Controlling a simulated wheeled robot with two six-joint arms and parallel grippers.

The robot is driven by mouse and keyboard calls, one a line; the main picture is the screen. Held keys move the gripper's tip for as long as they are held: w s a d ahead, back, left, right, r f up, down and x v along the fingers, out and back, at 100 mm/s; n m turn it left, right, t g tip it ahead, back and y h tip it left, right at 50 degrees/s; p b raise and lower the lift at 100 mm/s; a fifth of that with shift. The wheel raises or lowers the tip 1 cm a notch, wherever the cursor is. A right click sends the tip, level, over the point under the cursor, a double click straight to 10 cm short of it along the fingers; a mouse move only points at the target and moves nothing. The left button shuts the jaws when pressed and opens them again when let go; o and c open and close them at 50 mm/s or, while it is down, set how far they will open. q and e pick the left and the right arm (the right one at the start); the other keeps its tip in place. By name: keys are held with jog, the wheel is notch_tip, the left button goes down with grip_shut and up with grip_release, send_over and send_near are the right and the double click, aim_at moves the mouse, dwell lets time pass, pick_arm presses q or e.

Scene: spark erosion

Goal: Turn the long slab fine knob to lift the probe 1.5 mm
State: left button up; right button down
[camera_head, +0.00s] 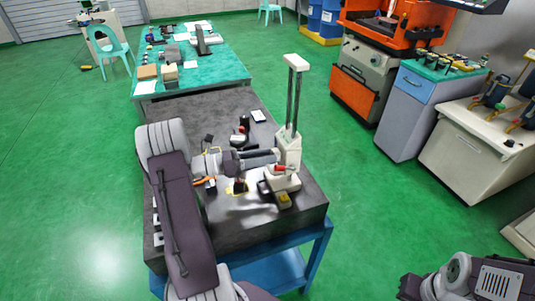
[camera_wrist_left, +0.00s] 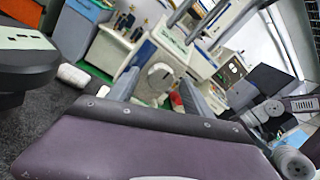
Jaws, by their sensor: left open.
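A tall white height gauge (camera_head: 289,145) stands upright near the right edge of the long dark slab (camera_head: 225,108). A small red part (camera_head: 280,168) shows low on its column; a red part also shows in the left wrist view (camera_wrist_left: 177,99). My left gripper (camera_head: 272,157) reaches across the slab from the left, its open fingers at the gauge's column. In the left wrist view a pale rounded part (camera_wrist_left: 159,78) shows between the fingers; I cannot tell whether they touch it. The fine knob is not clearly distinguishable. Only links of my right arm show; its gripper is hidden.
Small tools, a dark stand (camera_head: 243,126) and a yellow block (camera_head: 284,200) lie on the slab near the gauge. A green-topped table (camera_head: 218,62) stands behind. An orange machine (camera_head: 378,75) and a grey cabinet (camera_head: 410,115) stand right, with green floor between.

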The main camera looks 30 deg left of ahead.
pick_arm(q)
jog(key=shift+w+d, duration=0.25)
jog(key=shift+d, duration=0.15)
grip_shut()
jog(key=shift+m, duration=0.4)
